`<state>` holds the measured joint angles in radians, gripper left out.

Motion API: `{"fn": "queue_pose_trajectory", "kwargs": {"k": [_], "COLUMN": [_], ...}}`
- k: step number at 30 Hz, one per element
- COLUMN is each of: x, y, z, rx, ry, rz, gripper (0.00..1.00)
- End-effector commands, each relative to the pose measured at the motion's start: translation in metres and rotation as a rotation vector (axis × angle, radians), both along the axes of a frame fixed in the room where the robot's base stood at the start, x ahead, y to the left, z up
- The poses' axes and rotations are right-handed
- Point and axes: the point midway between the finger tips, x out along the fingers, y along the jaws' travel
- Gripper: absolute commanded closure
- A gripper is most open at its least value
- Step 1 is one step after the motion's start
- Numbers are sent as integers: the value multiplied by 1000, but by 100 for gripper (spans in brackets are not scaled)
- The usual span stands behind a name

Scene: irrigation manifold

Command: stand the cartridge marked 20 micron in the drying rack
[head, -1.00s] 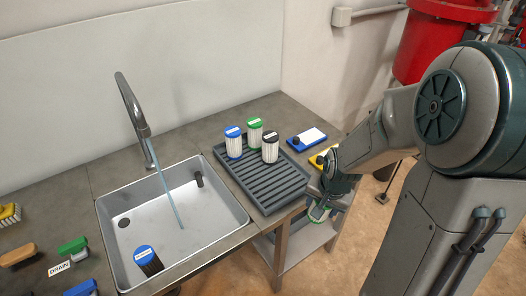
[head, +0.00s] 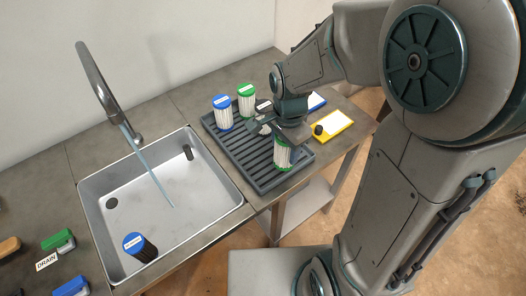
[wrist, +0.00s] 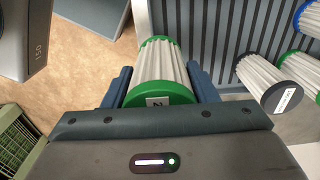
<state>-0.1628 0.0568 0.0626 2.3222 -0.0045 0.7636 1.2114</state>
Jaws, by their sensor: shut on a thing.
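My gripper (wrist: 160,88) is shut on a green-capped cartridge (head: 283,155) with white pleats. In the wrist view this cartridge (wrist: 162,65) sits between the fingers, its label partly hidden with a "2" showing. It is roughly upright at the front right part of the grey slatted drying rack (head: 262,185). I cannot tell whether its base touches the slats. Blue-capped (head: 223,112), green-capped (head: 246,98) and black-capped (wrist: 278,92) cartridges stand at the rack's back; the black cap is partly hidden by my gripper in the head view. Their labels are too small to read.
The sink (head: 230,207) with running water is left of the rack and holds a dark blue-capped cartridge (head: 140,247). Yellow (head: 332,124) and blue (head: 316,101) label-topped items lie right of the rack. The rack's front left slats are clear.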

Motion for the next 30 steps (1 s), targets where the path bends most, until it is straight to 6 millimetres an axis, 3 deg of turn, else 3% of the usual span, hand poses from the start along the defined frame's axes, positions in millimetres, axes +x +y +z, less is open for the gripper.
{"fn": "queue_pose_trajectory", "kwargs": {"k": [4, 10, 14, 21, 30], "x": [12, 22, 23, 23, 24], "y": [27, 47, 50, 50, 50], "z": [-18, -30, -37, -68, -73], "rx": [0, 0, 0, -1, 1], "ry": [4, 0, 2, 3, -1], "rz": [7, 6, 5, 7, 6], "gripper": [74, 74, 74, 74, 74]}}
